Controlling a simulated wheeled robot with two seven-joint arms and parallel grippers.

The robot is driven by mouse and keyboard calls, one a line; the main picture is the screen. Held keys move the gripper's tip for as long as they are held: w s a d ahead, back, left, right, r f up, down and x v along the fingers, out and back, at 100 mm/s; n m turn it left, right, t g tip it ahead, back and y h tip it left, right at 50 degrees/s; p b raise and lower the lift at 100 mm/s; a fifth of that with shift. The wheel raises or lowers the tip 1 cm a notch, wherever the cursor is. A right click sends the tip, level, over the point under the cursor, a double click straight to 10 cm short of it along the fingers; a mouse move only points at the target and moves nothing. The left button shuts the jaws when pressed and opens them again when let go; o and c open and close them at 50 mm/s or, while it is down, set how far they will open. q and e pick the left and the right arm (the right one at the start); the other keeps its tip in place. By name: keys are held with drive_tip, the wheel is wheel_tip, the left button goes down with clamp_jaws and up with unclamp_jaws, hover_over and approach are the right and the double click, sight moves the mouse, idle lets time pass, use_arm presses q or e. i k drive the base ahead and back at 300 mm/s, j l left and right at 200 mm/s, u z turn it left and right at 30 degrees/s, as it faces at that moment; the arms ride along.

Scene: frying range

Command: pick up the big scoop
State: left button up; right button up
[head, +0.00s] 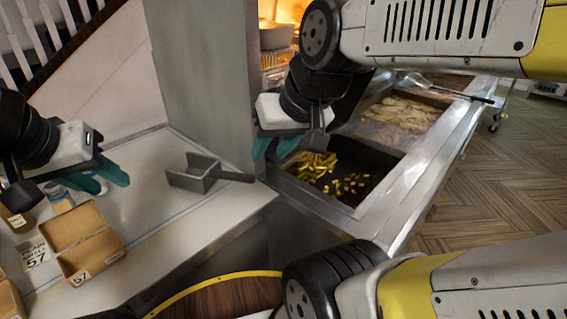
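The big scoop (191,180) is a grey metal box-shaped scoop on the white counter. Its flat handle (234,175) points right toward the fryer. My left gripper (102,179) has teal fingers and is to the left of the scoop, apart from it, above the counter near the bottles. It looks open and empty. My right gripper (275,149) is to the right of the scoop, above the handle's end and beside the fryer edge. Its teal fingers look apart, with nothing between them. Neither gripper touches the scoop.
An open cardboard box (88,243) and bottles (58,197) stand on the counter's left. A fryer bay (374,163) with yellow fried pieces is at right, with a long-handled utensil (452,91) behind. A grey wall panel (208,85) rises behind the scoop. Counter around the scoop is clear.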

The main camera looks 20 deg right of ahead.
sight(203, 172)
drive_tip(key=k+l, duration=0.1)
drive_tip(key=l, duration=0.25)
drive_tip(key=k+l+u, duration=0.1)
drive_tip(key=l, duration=0.25)
drive_tip(key=k+l, duration=0.1)
drive_tip(key=l, duration=0.25)
drive_tip(key=k+l, duration=0.1)
drive_tip(key=l, duration=0.25)
drive_tip(key=u, duration=0.05)
